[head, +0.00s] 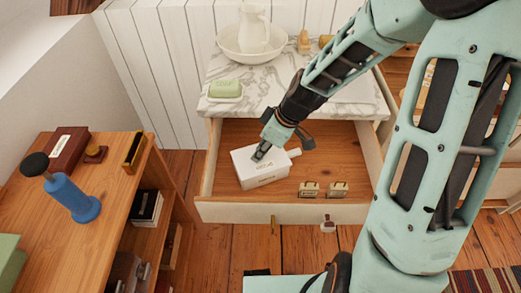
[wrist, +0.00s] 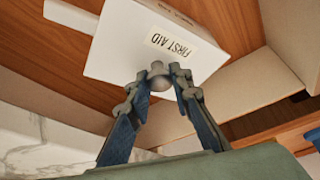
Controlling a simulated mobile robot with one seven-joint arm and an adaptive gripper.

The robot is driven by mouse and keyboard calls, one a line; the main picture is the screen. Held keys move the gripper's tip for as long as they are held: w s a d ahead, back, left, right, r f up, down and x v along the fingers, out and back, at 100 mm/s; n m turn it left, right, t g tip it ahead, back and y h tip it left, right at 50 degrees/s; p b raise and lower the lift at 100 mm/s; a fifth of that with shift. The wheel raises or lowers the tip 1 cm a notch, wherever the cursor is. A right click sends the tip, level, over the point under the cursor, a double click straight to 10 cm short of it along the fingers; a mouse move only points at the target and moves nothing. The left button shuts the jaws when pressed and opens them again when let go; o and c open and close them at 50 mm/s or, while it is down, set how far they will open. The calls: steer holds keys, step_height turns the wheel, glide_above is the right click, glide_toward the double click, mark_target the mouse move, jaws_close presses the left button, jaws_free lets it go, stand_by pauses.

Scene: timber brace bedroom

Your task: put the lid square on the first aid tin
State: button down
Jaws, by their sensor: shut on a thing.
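The white first aid tin (head: 266,181) lies in the open drawer, turned at a slant, with a label on its near side. Its flat white lid (head: 243,155) appears to be on top of it; the lid's "FIRST AID" label shows in the wrist view (wrist: 172,45). My gripper (head: 260,155) reaches down from above. In the wrist view my gripper (wrist: 160,84) is shut on the lid's small round knob (wrist: 158,78). Whether the lid sits fully square on the tin, or a small gap is left, I cannot tell.
A white tab (head: 294,152) sticks out at the tin's right. Above is a marble top (head: 350,98) with a basin (head: 237,50) and green soap (head: 226,88). A wooden desk (head: 115,185) stands at left.

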stand_by(0.3)
steer(key=c, duration=1.2)
jaws_free()
steer(key=shift+r+p, duration=2.65)
steer(key=shift+r, duration=0.85)
jaws_close()
steer(key=shift+f, duration=0.1)
